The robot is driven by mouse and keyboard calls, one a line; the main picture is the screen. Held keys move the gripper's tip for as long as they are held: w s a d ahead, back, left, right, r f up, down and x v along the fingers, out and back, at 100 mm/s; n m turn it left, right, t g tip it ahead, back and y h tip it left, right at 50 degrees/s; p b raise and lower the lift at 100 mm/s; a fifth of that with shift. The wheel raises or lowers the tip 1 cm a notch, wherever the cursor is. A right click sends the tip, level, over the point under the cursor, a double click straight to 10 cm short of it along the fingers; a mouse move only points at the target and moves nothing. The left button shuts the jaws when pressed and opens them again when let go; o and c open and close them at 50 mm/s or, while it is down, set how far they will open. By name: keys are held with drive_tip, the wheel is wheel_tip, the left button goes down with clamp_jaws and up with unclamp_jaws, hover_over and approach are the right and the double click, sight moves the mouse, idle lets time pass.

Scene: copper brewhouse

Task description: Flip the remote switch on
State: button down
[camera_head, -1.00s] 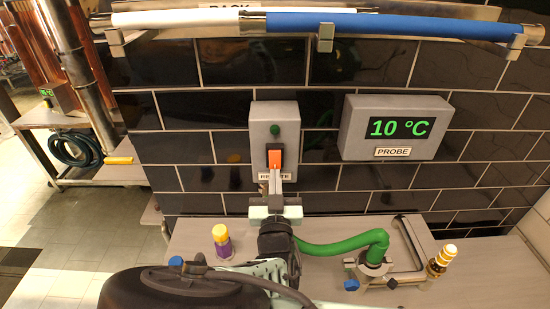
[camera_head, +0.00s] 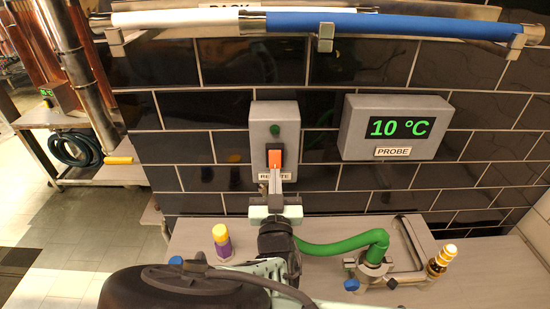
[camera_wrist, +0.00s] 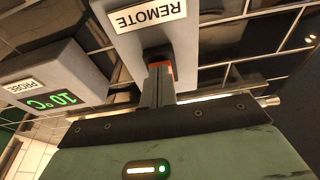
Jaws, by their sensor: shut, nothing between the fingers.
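The remote switch is a grey wall box (camera_head: 262,112) with an orange rocker (camera_head: 275,158) in a black frame, a dark green lamp (camera_head: 275,130) above it and a label below. My gripper (camera_head: 275,175) is shut and empty, its fingertips at the lower part of the rocker. In the wrist view the closed fingers (camera_wrist: 159,72) reach the rocker, of which only a thin orange edge (camera_wrist: 171,68) shows. I cannot tell whether they touch it. The lamp looks unlit.
A probe display (camera_head: 398,127) reading 10 °C hangs to the right. Below, a counter (camera_head: 195,225) holds a purple bottle with a yellow cap (camera_head: 222,242), a green hose (camera_head: 335,247) on a fitting, and a small brown bottle (camera_head: 440,260). A rail with white and blue hoses (camera_head: 390,24) runs above.

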drive_tip(key=shift+w, duration=0.35)
idle(0.4)
drive_tip(key=shift+s, duration=0.1)
drive_tip(key=shift+s+a+b, duration=0.1)
drive_tip(key=shift+s+b, duration=0.4)
drive_tip(key=shift+s, duration=2.45)
drive_tip(key=shift+f, duration=0.1)
